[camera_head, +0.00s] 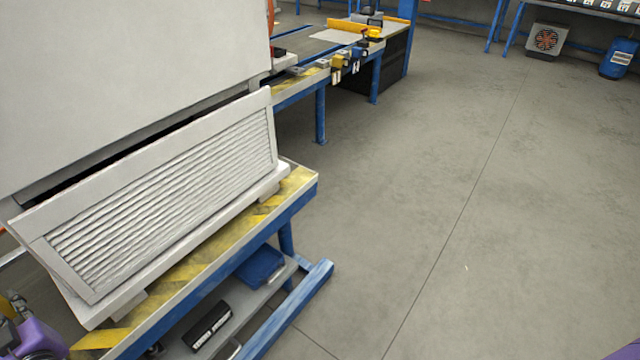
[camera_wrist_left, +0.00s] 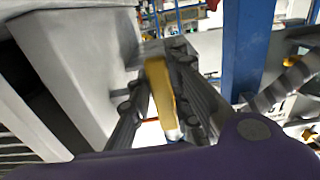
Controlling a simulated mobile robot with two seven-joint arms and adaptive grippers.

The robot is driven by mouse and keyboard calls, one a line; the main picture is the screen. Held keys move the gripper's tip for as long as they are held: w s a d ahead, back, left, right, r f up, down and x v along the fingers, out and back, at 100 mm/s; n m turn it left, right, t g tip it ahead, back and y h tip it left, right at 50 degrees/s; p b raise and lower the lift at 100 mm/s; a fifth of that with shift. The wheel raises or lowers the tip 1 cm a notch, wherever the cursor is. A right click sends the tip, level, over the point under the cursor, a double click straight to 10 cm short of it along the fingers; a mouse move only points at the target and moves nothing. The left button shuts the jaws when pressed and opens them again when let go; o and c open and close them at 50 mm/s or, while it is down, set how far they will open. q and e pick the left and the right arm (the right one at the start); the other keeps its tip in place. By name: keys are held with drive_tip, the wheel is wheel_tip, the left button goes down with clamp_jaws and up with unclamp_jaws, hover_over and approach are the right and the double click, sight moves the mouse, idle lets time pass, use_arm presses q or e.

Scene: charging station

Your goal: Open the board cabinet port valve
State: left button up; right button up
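The large pale board cabinet (camera_head: 130,70) fills the upper left of the head view. A pale louvred panel (camera_head: 165,205), which may be the port valve, stands tilted at its front, with a dark gap behind its top edge. My left arm shows purple at the lower left corner, beside the panel's near end. In the left wrist view, my left gripper (camera_wrist_left: 160,112) has its dark fingers apart, with a yellow bar (camera_wrist_left: 160,90) showing between them. I cannot tell whether they touch it. Slats at the left edge look like the panel (camera_wrist_left: 15,150). My right gripper is out of view.
A blue-framed bench with a yellow-striped edge (camera_head: 305,178) carries the cabinet. A blue bin (camera_head: 262,266) and a black box (camera_head: 207,326) sit on its lower shelf. Another bench (camera_head: 320,42) stands behind.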

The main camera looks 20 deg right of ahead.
use_arm(q)
drive_tip(key=o, duration=0.4)
drive_tip(key=shift+d, duration=0.1)
drive_tip(key=shift+s+d, duration=0.1)
drive_tip(key=shift+s, duration=0.15)
drive_tip(key=v, duration=1.1)
drive_tip(key=shift+s, duration=0.25)
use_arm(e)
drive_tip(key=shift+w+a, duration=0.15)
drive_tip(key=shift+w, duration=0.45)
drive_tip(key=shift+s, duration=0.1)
